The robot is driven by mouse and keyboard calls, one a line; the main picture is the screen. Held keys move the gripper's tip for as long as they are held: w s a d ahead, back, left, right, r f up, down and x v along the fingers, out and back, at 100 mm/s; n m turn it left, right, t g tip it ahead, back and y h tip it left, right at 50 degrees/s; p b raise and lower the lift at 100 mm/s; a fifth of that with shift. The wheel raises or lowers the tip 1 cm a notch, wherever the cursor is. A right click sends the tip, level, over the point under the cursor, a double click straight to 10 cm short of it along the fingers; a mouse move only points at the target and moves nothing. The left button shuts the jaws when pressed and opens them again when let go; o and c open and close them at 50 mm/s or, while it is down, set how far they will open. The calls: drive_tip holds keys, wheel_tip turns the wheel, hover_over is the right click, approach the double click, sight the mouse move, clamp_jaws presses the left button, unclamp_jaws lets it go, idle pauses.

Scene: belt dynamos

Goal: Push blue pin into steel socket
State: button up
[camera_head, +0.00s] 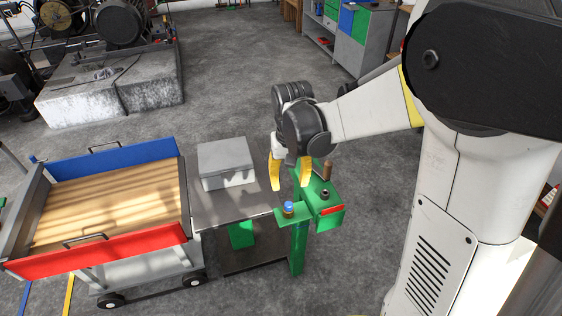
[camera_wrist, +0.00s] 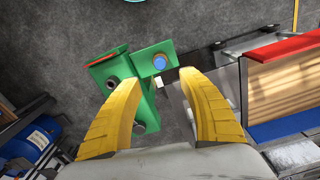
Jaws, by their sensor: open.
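The blue pin (camera_head: 289,206) stands upright on a small green plate at the front of the green stand. Its round blue top shows in the wrist view (camera_wrist: 160,62), ringed by a darker rim that may be the steel socket; how deep the pin sits is unclear. My gripper (camera_head: 290,182) has its yellow fingers spread and empty, above and behind the pin. In the wrist view the fingertips (camera_wrist: 159,78) lie either side of the pin's line, apart from it.
The green stand (camera_head: 299,240) also carries a dark round fitting (camera_head: 325,194), a brown upright cylinder (camera_head: 327,170) and a red strip (camera_head: 331,210). A grey box (camera_head: 226,162) sits on the bench left of it. A wooden-topped cart (camera_head: 115,200) stands further left.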

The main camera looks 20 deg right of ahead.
sight(289, 204)
wheel_tip(289, 204, down, 11)
drive_tip(key=b, duration=0.3)
drive_tip(key=shift+r, duration=0.15)
clamp_jaws()
drive_tip(key=shift+r+p, duration=1.35)
drive_tip(key=shift+r, duration=0.95)
